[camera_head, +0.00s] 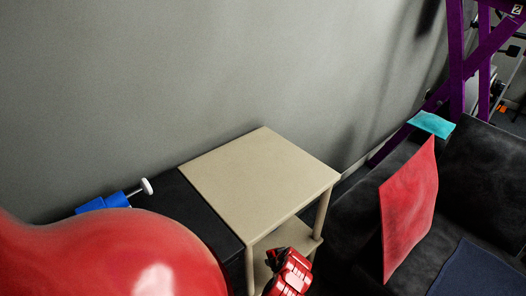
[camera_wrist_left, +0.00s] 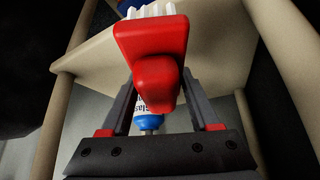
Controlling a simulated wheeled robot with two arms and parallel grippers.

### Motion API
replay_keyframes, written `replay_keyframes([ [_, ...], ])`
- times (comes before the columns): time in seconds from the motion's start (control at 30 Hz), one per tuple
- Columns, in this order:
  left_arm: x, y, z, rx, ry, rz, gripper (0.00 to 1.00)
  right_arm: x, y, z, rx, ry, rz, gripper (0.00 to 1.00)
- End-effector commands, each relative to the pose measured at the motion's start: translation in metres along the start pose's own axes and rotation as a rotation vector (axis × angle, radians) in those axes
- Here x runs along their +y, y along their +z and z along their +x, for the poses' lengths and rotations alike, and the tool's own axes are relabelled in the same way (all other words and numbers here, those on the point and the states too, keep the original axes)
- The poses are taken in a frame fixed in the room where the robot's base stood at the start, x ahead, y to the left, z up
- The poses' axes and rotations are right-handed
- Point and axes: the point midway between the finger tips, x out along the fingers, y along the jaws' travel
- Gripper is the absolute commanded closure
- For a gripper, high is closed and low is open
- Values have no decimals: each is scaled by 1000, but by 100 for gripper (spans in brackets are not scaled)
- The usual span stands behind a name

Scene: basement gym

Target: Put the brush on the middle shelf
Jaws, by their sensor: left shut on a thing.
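In the left wrist view, a red brush (camera_wrist_left: 150,40) with white bristles at its far end is held between the dark fingers of my left gripper (camera_wrist_left: 158,85). The gripper is shut on its handle. In the head view, my left gripper (camera_head: 286,268) is red and black and low at the front of a beige shelf table (camera_head: 262,170); the brush cannot be made out clearly there. A lower shelf (camera_head: 293,236) shows under the tabletop. A beige shelf board (camera_wrist_left: 220,50) lies beyond the brush in the wrist view. My right gripper is not in view.
A white and blue bottle (camera_wrist_left: 146,122) is partly hidden behind the brush. The tabletop is bare. A blue object with a white knob (camera_head: 108,200) lies left of the table. A black sofa with a red cushion (camera_head: 408,212) stands to the right.

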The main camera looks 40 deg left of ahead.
Motion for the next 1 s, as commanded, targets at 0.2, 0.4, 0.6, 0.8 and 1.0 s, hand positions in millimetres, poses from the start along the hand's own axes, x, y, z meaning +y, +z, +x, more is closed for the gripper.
replay_keyframes([
  [0.2,-20,-38,30,-4,-6,-1,90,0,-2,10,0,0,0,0],
  [0.4,-22,-50,40,-1,0,2,90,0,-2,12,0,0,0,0],
  [0.6,-26,-44,58,-6,-4,6,90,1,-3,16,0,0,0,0],
  [0.8,-26,-34,74,-3,-1,4,90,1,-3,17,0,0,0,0],
  [1.0,-25,-34,74,-2,-1,3,90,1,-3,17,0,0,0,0],
])
